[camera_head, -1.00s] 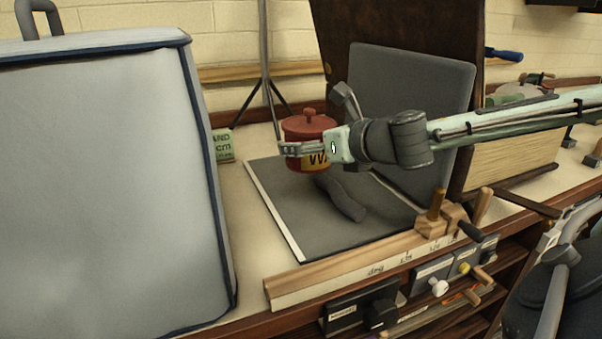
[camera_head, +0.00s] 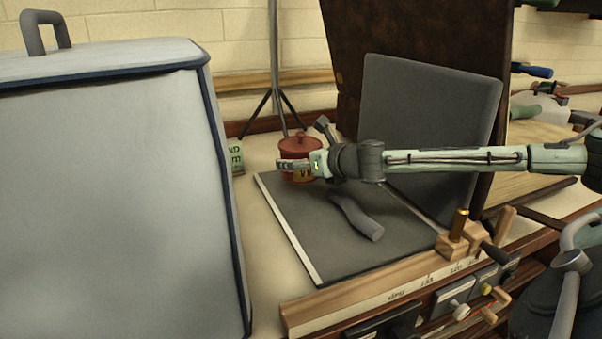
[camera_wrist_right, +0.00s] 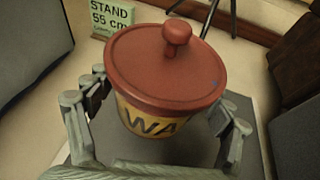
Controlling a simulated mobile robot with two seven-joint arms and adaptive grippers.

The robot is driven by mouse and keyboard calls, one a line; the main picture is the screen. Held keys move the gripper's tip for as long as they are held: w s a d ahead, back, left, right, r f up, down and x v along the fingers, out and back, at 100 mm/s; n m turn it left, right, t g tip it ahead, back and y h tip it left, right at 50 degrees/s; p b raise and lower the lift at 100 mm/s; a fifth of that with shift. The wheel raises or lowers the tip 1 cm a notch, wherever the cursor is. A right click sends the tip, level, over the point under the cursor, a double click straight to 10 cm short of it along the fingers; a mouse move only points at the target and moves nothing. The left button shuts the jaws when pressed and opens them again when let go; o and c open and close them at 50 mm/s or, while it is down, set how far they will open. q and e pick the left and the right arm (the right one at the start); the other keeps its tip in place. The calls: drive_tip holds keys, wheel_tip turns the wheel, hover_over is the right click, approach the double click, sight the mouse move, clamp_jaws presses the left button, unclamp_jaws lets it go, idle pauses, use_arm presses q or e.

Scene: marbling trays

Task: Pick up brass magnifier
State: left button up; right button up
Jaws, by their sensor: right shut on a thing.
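I cannot make out a clear magnifier. A brass-coloured cylinder (camera_head: 458,225) stands upright at the wooden block on the bench's front edge; I cannot tell if it is the magnifier. My right gripper (camera_head: 292,166) is shut on a red-lidded pot (camera_head: 300,146) near the back left of the dark mat. In the right wrist view, the fingers sit on either side of the pot's yellow lettered body (camera_wrist_right: 150,122), below its red lid (camera_wrist_right: 165,70). I cannot tell whether the pot is clear of the surface. My left gripper is not in view.
A dark mat (camera_head: 318,232) carries a grey curved object (camera_head: 355,215). A large grey case (camera_head: 110,200) blocks the left. A grey panel (camera_head: 430,120) leans behind my right arm. A green label block (camera_head: 236,157) and tripod (camera_head: 272,75) stand behind the pot.

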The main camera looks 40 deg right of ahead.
drive_tip(key=shift+w+f, duration=0.1)
drive_tip(key=shift+f, duration=1.8)
drive_tip(key=o, duration=1.2)
drive_tip(key=shift+f, duration=0.2)
drive_tip(key=o, duration=0.5)
drive_tip(key=shift+r, duration=0.1)
